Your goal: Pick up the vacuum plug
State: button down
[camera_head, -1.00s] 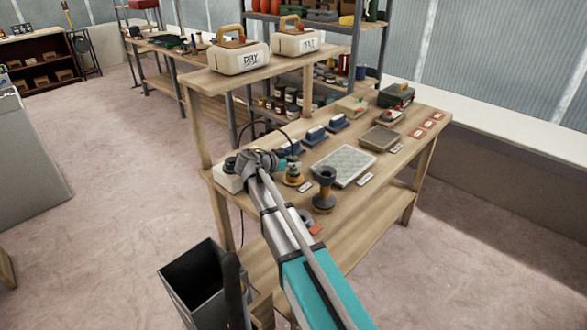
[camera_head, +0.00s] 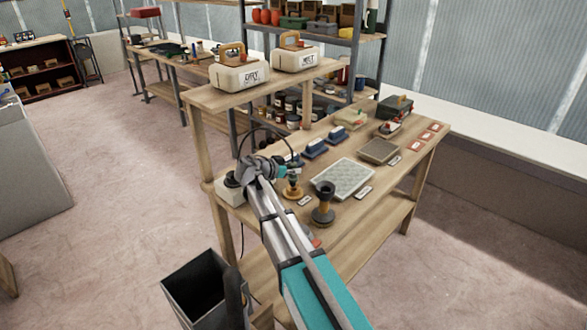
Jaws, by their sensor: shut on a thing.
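My arm reaches up from the bottom of the picture to the near left corner of the wooden workbench (camera_head: 318,150). My gripper (camera_head: 284,167) is at its end, low over the bench and partly hidden by my grey wrist. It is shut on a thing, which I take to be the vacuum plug. The plug's own shape is too small and covered to make out. A thin black cable (camera_head: 262,128) loops up over the wrist and comes down by the gripper. A pale box (camera_head: 228,193) with a dark round top part stands left of my wrist.
A brass-coloured fitting (camera_head: 292,188) and a dark flared stand (camera_head: 323,206) are close right of my arm. A pale tray (camera_head: 343,178) and blue blocks (camera_head: 315,148) lie beyond. A raised shelf holds DRY (camera_head: 240,73) and WET (camera_head: 296,56) units. A grey bin (camera_head: 197,290) stands below left.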

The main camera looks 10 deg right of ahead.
jog(key=s+a+r+p, duration=0.2)
jog(key=s+r+p, duration=0.2)
jog(key=s, duration=0.2)
jog(key=s+a+r+p, duration=0.2)
jog(key=s+r+p, duration=0.2)
jog(key=s+r, duration=0.1)
jog(key=shift+s+a+r, duration=0.2)
jog(key=shift+s+a, duration=0.15)
jog(key=shift+s, duration=0.55)
jog(key=shift+s, duration=0.1)
